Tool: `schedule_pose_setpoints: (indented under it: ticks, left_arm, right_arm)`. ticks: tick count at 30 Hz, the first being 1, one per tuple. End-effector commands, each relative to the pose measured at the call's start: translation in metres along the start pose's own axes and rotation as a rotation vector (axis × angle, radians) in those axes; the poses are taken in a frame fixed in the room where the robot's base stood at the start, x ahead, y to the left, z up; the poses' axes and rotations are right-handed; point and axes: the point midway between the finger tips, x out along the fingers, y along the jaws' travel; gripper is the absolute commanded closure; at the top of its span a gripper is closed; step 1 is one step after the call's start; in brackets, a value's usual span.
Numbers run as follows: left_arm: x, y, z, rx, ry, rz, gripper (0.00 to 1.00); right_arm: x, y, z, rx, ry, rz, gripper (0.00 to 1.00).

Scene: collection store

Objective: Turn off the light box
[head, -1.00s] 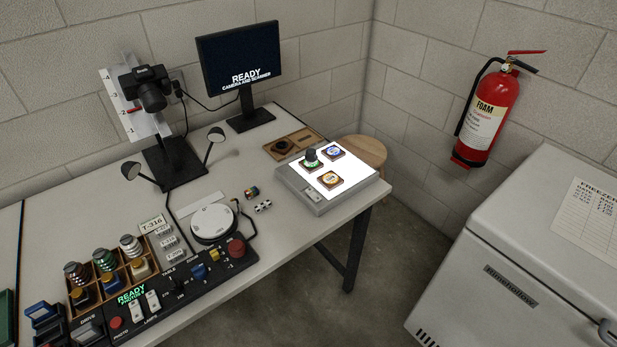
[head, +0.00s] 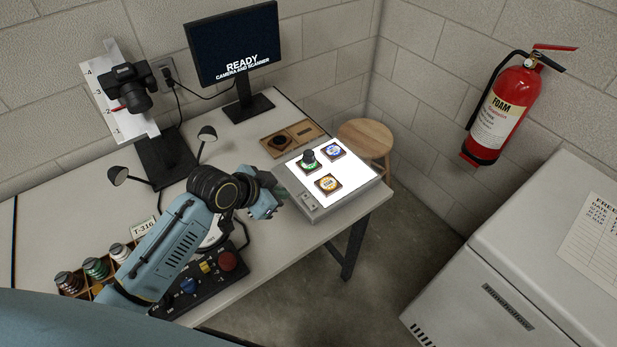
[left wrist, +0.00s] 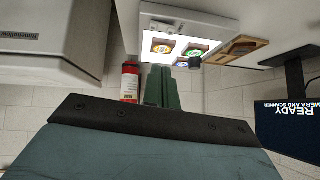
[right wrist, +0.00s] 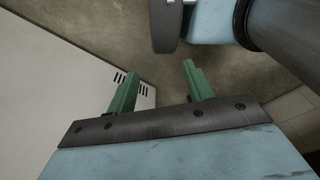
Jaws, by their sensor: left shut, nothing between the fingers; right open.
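The light box (head: 350,193) stands at the right end of the table, and its top glows white. Its grey front-left strip carries a small switch panel (head: 308,201). Three square brown-edged pieces lie on the glowing top, one with a dark knob-like object (head: 308,156) on it. My left gripper (head: 274,204) is shut and empty, just left of the switch panel and apart from it as far as I can tell. In the left wrist view the shut fingers (left wrist: 162,87) point towards the lit box (left wrist: 190,22). My right gripper (right wrist: 156,76) is open and empty, over the floor.
A brown tray (head: 290,137) lies behind the box, with the monitor (head: 234,57) to its left. The control panel (head: 205,285) is partly under my left arm.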

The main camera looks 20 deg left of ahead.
Motion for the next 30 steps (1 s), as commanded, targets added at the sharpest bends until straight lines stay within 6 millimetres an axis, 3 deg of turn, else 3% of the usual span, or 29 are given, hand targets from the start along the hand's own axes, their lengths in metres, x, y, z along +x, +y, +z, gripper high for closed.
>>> schedule_pose_setpoints:
  ticks: [3,16,24,30]
  left_arm:
    - [0.001,-0.008,-0.011,0.021,0.025,0.000,1.00]
    - [0.007,-0.009,-0.012,0.021,0.028,0.000,1.00]
    - [0.049,-0.008,-0.013,0.017,0.028,0.001,1.00]
    - [0.085,-0.008,-0.013,0.019,0.028,0.000,1.00]
  right_arm:
    - [-0.001,0.002,0.003,-0.001,-0.005,0.002,0.48]
    - [-0.002,-0.002,0.031,-0.002,-0.046,-0.003,0.48]
    - [0.006,0.000,0.016,-0.002,-0.022,0.000,0.48]
    - [0.012,0.000,0.015,-0.002,-0.019,0.000,0.48]
